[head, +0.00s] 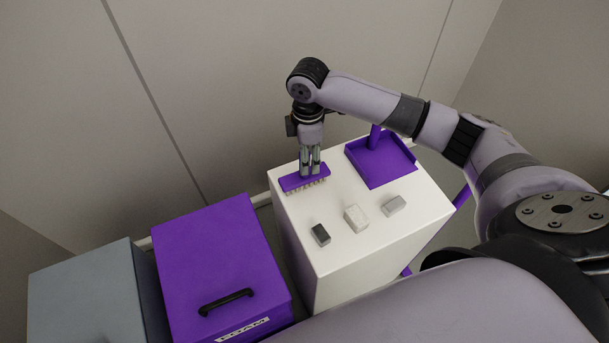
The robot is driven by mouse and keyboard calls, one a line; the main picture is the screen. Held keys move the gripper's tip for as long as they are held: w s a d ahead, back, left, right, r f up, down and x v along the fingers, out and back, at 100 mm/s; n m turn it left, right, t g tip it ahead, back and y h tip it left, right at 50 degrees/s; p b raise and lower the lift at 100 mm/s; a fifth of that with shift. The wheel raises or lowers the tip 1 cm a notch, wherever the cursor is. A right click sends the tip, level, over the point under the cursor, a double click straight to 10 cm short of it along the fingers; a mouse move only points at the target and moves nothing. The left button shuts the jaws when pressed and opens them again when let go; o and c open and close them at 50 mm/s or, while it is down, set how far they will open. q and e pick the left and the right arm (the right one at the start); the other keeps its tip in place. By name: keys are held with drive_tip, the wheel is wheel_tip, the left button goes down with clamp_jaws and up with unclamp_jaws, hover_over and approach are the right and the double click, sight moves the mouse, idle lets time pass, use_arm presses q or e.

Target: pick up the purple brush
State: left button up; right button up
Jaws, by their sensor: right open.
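The purple brush (292,183) lies on the white cabinet top near its back left edge, with its pale bristles showing along the front side. My right gripper (311,173) points straight down at the brush, its fingertips at the brush's right half. The gripper is open. From this view I cannot tell whether the fingers straddle the brush or only touch its top. My left gripper is not in view.
A purple dustpan (382,165) lies at the back right of the white cabinet (335,261). A dark block (320,235), a speckled block (355,218) and a grey block (394,206) stand in front. A purple box with a black handle (208,250) and a grey box (85,295) stand left.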

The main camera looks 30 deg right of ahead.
sight(294, 180)
drive_tip(key=f, duration=0.5)
drive_tip(key=shift+w+a+f, duration=0.1)
drive_tip(key=shift+w+f, duration=0.25)
drive_tip(key=shift+c, duration=0.6)
clamp_jaws()
